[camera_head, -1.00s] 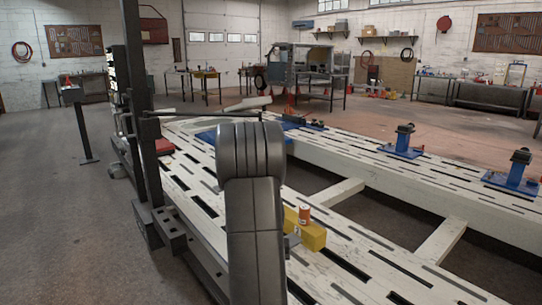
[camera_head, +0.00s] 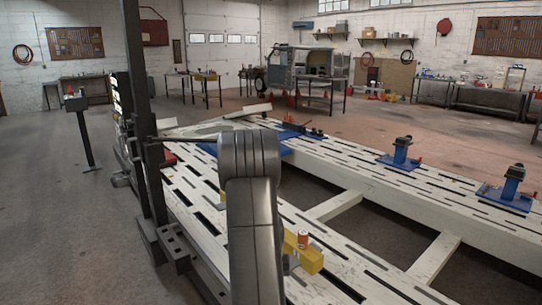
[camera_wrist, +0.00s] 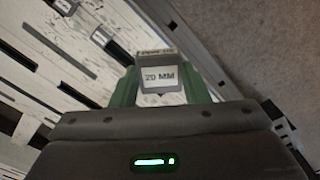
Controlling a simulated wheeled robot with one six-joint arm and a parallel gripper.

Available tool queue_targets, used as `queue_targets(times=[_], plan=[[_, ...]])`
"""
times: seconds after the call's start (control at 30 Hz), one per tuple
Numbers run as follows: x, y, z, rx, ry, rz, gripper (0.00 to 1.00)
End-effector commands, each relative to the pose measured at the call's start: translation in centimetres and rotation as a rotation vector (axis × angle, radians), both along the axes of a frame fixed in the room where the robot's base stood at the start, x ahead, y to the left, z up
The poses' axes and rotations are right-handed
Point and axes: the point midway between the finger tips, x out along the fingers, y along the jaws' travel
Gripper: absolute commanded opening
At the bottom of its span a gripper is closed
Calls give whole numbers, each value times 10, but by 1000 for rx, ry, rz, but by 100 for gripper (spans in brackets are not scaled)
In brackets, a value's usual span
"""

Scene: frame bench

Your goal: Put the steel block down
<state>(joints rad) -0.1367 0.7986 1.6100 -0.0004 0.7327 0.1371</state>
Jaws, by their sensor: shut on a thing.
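The steel block (camera_wrist: 159,76) is a small grey block with a white label reading "20 MM". In the wrist view it sits between the two green fingers of my gripper (camera_wrist: 162,88), which is shut on it. The white slotted frame bench (camera_wrist: 50,60) shows beyond the block at the left, with dark gaps in it. I cannot tell how high the block is above the bench. In the head view my arm hides the block and most of my gripper.
A yellow block (camera_head: 311,261) with a small orange-and-white can (camera_head: 303,239) stands on the bench right beside my arm. Blue clamp stands (camera_head: 400,161) are on the far rail. A dark post (camera_head: 140,110) rises at the left. Part of the bench's slotted top is bare.

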Motion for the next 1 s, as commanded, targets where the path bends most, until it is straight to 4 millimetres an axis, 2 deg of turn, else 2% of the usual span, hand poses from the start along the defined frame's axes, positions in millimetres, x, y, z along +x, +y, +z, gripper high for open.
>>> queue_targets(times=[0.03,0.6,0.83,1.0], plan=[[-1,0,12,0,1,0,8],[-11,0,53,0,1,0,8],[-12,0,55,0,0,0,8],[-16,0,33,-1,5,1,8]])
